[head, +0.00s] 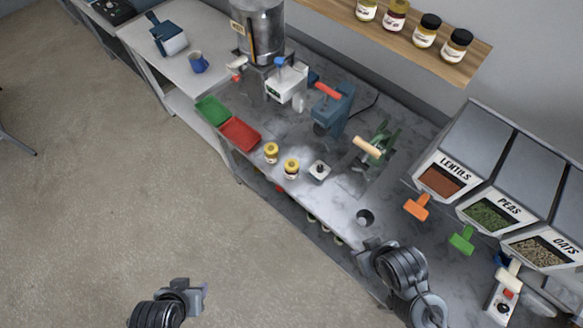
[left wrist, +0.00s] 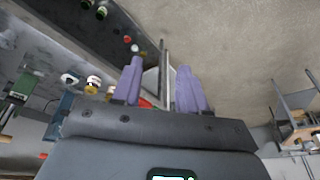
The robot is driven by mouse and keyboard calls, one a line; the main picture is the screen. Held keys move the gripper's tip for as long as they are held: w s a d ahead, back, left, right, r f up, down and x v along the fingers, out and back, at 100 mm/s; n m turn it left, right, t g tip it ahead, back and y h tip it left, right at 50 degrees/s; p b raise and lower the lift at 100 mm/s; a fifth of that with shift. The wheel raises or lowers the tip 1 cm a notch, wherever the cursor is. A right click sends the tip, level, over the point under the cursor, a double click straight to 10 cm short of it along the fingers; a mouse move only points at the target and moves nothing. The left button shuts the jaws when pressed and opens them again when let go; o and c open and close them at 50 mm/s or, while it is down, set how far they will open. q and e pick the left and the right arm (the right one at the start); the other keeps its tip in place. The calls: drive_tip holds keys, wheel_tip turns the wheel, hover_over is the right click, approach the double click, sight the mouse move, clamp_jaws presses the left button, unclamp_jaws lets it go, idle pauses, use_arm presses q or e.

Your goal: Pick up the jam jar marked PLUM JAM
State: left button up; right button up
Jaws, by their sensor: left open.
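No jar label reads as PLUM JAM at this size. Two small yellow-lidded jars, a left one (head: 271,152) and a right one (head: 291,168), stand near the counter's front edge. On the wall shelf stand several jars, including a dark red one (head: 396,14) and a black-lidded one (head: 456,44). More jars sit below the counter; some show in the left wrist view (left wrist: 102,12). My left gripper (head: 204,292) is over the floor, well away from every jar; its purple fingers (left wrist: 158,82) are apart and empty. My right gripper (head: 366,248) is by the counter's front edge, fingers unclear.
The counter holds a green tray (head: 212,110), a red tray (head: 240,134), a blue press (head: 333,108), a green hand-cranked device (head: 378,145) and a steel tank (head: 258,30). Dispensers for lentils (head: 445,178), peas and oats stand right.

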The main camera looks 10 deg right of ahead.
use_arm(q)
drive_tip(key=o, duration=0.9)
drive_tip(key=shift+w, duration=0.1)
